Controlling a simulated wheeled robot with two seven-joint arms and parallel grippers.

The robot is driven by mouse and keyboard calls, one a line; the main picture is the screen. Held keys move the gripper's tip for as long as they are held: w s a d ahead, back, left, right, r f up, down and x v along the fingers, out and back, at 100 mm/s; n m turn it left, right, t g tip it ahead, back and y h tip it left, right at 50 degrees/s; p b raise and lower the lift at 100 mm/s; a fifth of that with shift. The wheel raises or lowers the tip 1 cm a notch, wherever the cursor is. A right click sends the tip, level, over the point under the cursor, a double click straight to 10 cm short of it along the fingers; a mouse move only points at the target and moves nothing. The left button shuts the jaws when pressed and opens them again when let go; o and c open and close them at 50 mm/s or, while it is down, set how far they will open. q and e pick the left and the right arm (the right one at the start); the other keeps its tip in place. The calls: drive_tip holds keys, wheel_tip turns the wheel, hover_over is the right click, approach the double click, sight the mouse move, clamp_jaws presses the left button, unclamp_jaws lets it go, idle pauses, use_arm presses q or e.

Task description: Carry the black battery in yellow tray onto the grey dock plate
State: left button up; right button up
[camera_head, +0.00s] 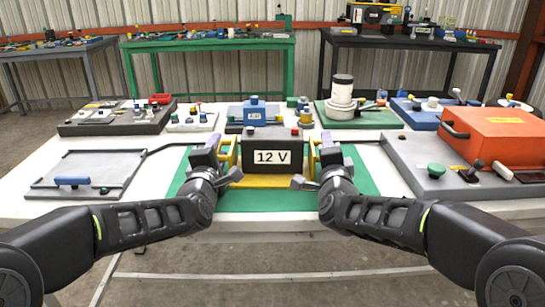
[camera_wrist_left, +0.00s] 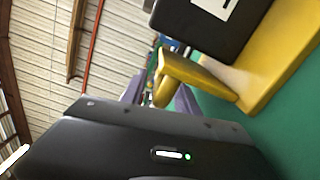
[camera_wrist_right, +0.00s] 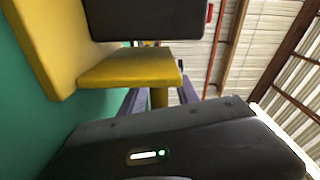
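The black battery (camera_head: 265,152), labelled "12 V", stands upright in the yellow tray (camera_head: 263,182) on a green mat (camera_head: 268,201), mid-table. The tray has a yellow handle on each side. My left gripper (camera_head: 222,152) is at the left handle; the left wrist view shows its purple fingers apart on both sides of the yellow bar (camera_wrist_left: 163,92). My right gripper (camera_head: 318,151) is at the right handle, its fingers also either side of a yellow bar (camera_wrist_right: 159,97). Both look open. The flat grey dock plate (camera_head: 90,170), with a blue handle, lies at the left.
A grey board with an orange box (camera_head: 492,138) fills the right side. Behind the battery stand a blue-topped block (camera_head: 254,113), a white cylinder (camera_head: 341,95) on a green board and several small parts. A black cable (camera_head: 165,147) runs between plate and mat.

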use_arm(q)
drive_tip(key=c, duration=0.7)
use_arm(e)
drive_tip(key=c, duration=0.7)
use_arm(q)
clamp_jaws()
use_arm(e)
clamp_jaws()
drive_tip(key=shift+f, duration=0.1)
